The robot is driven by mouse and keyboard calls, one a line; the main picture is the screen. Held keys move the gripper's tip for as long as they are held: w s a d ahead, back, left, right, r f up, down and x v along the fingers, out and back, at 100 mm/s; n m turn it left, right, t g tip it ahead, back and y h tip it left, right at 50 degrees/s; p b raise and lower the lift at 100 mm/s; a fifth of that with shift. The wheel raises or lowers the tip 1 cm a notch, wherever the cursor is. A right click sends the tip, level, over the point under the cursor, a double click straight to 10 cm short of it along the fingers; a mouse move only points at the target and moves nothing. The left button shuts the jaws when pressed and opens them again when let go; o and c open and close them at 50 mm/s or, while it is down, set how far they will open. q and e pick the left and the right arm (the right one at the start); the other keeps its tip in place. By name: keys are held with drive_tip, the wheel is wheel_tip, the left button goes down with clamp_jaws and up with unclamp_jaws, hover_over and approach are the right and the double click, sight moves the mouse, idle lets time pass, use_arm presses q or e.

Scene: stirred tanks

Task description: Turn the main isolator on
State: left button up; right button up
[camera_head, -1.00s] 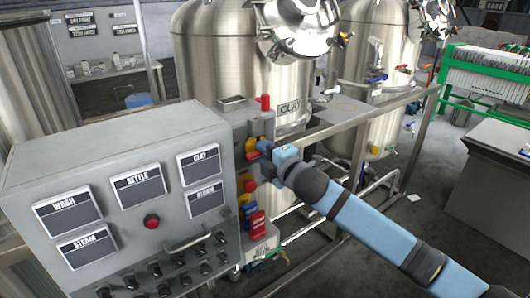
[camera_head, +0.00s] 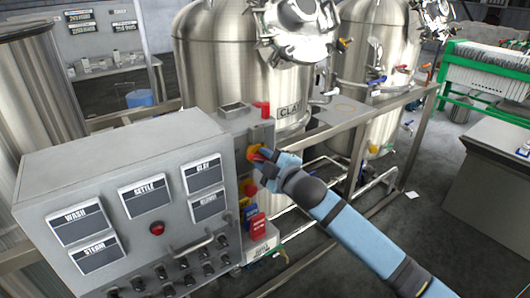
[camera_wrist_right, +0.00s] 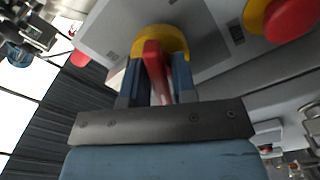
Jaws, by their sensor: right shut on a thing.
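The main isolator is a red handle on a round yellow plate (camera_head: 253,152), on the right side face of the grey control cabinet (camera_head: 95,167). My right gripper (camera_head: 264,159) is at the isolator and partly hides it in the head view. In the right wrist view the red handle (camera_wrist_right: 155,66) stands between the two fingers of my right gripper (camera_wrist_right: 158,82), in front of the yellow plate (camera_wrist_right: 174,40). The gripper is shut on the handle. My left gripper is not in view.
A red mushroom button on yellow (camera_wrist_right: 291,16) is close beside the gripper. Red tags (camera_head: 257,225) hang below on the cabinet side. A steel tank (camera_head: 225,65) and a metal frame rail (camera_head: 375,107) stand behind.

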drive_tip(key=m+p, duration=0.3)
drive_tip(key=m, duration=0.3)
drive_tip(key=shift+r+m+p, duration=0.1)
drive_tip(key=shift+m+p, duration=0.2)
drive_tip(key=shift+p, duration=0.1)
drive_tip(key=m+p, duration=0.1)
drive_tip(key=m, duration=0.2)
drive_tip(key=shift+m+p, duration=0.7)
drive_tip(key=shift+m, duration=0.4)
drive_tip(key=o, duration=0.7)
drive_tip(key=b+v, duration=0.2)
drive_tip(key=v, duration=1.1)
drive_tip(key=shift+s+d, duration=0.25)
drive_tip(key=shift+s, duration=0.1)
